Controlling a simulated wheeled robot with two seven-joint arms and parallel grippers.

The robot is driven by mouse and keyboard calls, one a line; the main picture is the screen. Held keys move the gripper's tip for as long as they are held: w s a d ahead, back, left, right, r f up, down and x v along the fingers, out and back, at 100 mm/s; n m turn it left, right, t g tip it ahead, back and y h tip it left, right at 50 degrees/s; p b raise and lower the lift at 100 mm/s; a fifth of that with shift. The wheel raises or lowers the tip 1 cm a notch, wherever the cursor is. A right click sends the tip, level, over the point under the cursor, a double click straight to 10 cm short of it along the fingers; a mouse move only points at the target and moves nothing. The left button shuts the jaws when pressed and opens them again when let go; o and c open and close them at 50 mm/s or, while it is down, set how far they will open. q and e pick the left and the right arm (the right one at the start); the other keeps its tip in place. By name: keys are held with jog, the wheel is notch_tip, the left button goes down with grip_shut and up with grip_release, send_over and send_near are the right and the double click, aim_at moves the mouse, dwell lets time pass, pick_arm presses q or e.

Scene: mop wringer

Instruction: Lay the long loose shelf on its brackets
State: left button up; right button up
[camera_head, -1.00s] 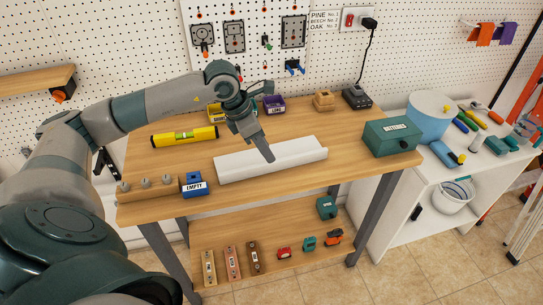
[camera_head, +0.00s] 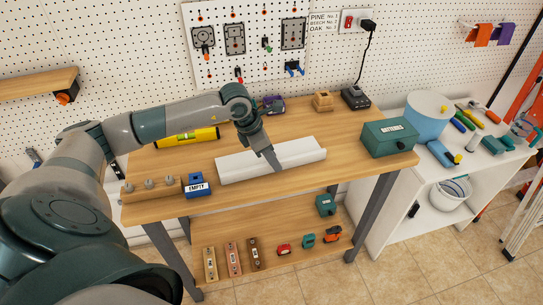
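A long white trough-like piece (camera_head: 240,169) lies lengthwise on the wooden workbench; I cannot tell whether it is the loose shelf. My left gripper (camera_head: 275,166) points down at the middle of this piece, its fingertips over or against it; contact and finger gap are unclear. A wooden shelf board (camera_head: 38,82) is on the pegboard wall at the upper left, with a black and orange fitting (camera_head: 66,97) under its right end. No empty brackets can be made out clearly. My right gripper is out of view.
A white side cabinet (camera_head: 400,195) stands right. The lower bench shelf holds several small tools.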

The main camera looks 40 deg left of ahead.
pick_arm(q)
jog(key=shift+w+f, duration=0.1)
jog(key=shift+f, duration=0.3)
grip_shut()
jog(key=shift+r, duration=0.2)
